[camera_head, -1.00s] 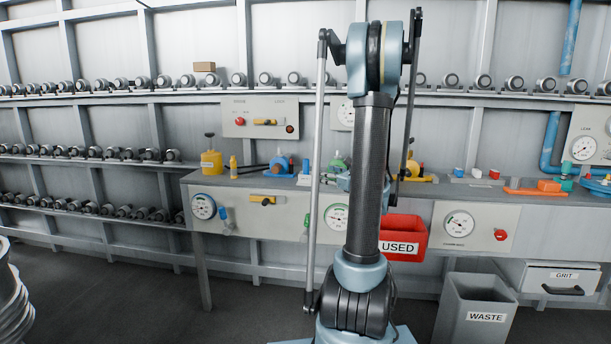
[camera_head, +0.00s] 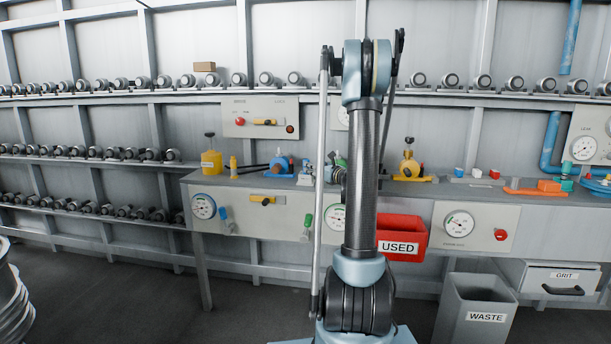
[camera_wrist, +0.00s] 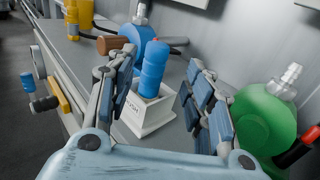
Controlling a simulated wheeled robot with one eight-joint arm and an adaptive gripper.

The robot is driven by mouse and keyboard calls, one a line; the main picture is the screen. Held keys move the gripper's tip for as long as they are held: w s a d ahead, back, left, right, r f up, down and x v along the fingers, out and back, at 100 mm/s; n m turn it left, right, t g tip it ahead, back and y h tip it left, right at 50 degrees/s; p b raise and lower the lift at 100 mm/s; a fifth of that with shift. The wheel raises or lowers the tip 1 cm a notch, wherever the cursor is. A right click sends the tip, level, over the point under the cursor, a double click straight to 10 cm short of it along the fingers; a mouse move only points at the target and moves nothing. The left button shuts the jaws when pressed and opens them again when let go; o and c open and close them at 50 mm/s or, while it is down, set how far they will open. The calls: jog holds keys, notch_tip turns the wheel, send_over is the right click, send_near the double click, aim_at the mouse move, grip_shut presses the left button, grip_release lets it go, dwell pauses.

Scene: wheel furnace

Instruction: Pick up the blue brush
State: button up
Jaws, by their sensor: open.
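The blue brush (camera_wrist: 153,68) stands upright in a white open-topped holder (camera_wrist: 148,118) with dark lettering on its front, in the wrist view. Only its thick blue handle shows; its lower end is hidden in the holder. My gripper (camera_wrist: 158,76) is open, with one finger to the left of the handle and one to the right. I see a gap on the right side; I cannot tell whether the left finger touches it. In the head view the brush (camera_head: 306,164) is small on the bench, just left of my arm, which largely hides my gripper.
A green round flask (camera_wrist: 262,118) stands close to the right finger. A blue round vessel (camera_wrist: 128,38) and a brown cylinder (camera_wrist: 113,45) are behind the left finger. The wall rises close behind. A red USED bin (camera_head: 402,228) hangs at the bench front.

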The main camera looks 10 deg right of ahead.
jog(key=shift+a+f+x, duration=0.1)
jog(key=shift+a+x, duration=0.05)
jog(key=shift+x, duration=1.3)
jog(key=shift+a+f+x, duration=0.15)
jog(key=shift+x, duration=1.25)
jog(key=shift+s, duration=0.15)
grip_shut()
